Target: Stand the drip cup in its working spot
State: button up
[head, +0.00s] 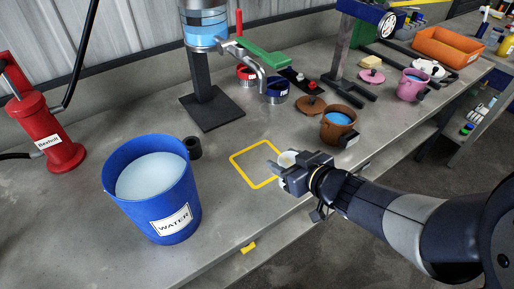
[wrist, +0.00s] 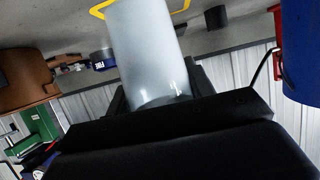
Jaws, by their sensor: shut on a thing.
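My gripper (head: 280,172) is shut on a pale, whitish cup (wrist: 146,50), which I take for the drip cup. In the head view only a small white part of the cup (head: 288,158) shows behind the jaws. The wrist view looks upside down, with the bench at the top, and the cup fills its middle. A yellow square outline (head: 234,160) is painted on the bench, just left of my gripper; part of it shows in the wrist view (wrist: 98,11). I cannot tell whether the cup touches the bench.
A blue water bucket (head: 121,190) and a small dark cylinder (head: 193,147) stand left of the outline. A dark stand (head: 207,100) with a blue-filled column is behind it. A brown pot (head: 338,131) stands to the right. The bench inside the outline looks bare.

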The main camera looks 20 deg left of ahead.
jog(key=shift+r+b+x, duration=0.2)
jog(key=shift+b+x, duration=0.3)
jog(key=shift+x, duration=1.55)
jog(key=shift+r+b+x, duration=0.15)
jog(key=shift+b+x, duration=0.4)
jog(key=shift+x, duration=1.5)
jog(key=shift+r+b+x, duration=0.2)
jog(key=shift+b+x, duration=0.3)
jog(key=shift+x, duration=1.55)
jog(key=shift+w+a, duration=0.15)
jog(key=shift+f, duration=0.15)
jog(key=o, duration=0.9)
jog(key=shift+o, duration=0.2)
